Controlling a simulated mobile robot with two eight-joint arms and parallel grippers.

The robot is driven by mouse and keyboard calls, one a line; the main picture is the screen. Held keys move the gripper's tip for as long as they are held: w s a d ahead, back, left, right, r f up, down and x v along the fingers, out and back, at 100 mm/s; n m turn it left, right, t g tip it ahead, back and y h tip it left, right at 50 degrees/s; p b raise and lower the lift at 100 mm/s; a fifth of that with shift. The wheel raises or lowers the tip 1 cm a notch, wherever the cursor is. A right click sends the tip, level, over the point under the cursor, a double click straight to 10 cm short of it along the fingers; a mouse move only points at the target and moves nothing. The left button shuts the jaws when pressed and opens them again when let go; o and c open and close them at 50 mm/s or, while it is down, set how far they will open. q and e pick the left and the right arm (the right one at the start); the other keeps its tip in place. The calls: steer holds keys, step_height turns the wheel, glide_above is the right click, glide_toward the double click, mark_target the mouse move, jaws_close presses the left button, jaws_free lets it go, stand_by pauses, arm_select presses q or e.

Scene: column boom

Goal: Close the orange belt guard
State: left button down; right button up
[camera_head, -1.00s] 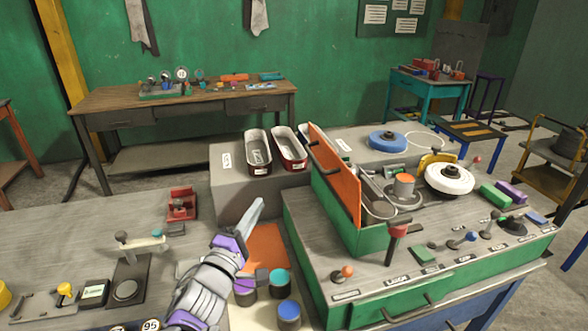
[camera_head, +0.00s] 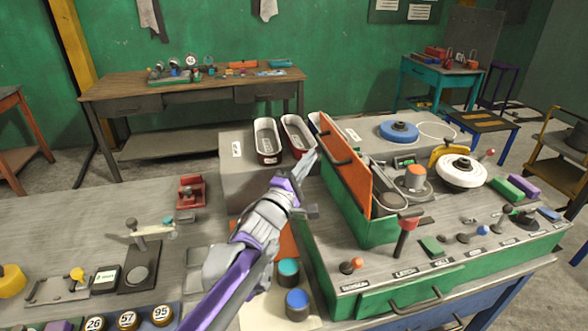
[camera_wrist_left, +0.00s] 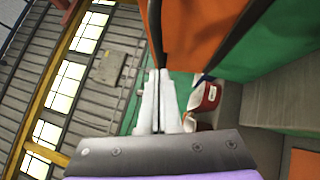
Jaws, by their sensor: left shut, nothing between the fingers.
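The orange belt guard (camera_head: 352,182) stands raised along the left side of the green machine housing (camera_head: 375,229), with the belt and pulleys (camera_head: 395,192) uncovered to its right. A dark handle crosses its upper part. My left gripper (camera_head: 309,160) is shut and empty, just left of the guard near its far upper end; I cannot tell whether it touches. In the left wrist view the shut fingers (camera_wrist_left: 160,98) point toward the orange guard (camera_wrist_left: 192,30), which fills the upper middle. My right gripper is not in view.
A red-topped lever (camera_head: 406,234) rises in front of the guard's near end. Teal and blue cylinders (camera_head: 297,305) stand below my left arm. A white wheel (camera_head: 462,172) is at the right.

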arm_select(q)
steer(key=shift+w+d+r, duration=0.15)
steer(key=shift+w+d, duration=0.05)
steer(key=shift+d, duration=0.4)
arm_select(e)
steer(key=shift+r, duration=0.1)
arm_select(q)
steer(key=shift+r, duration=0.1)
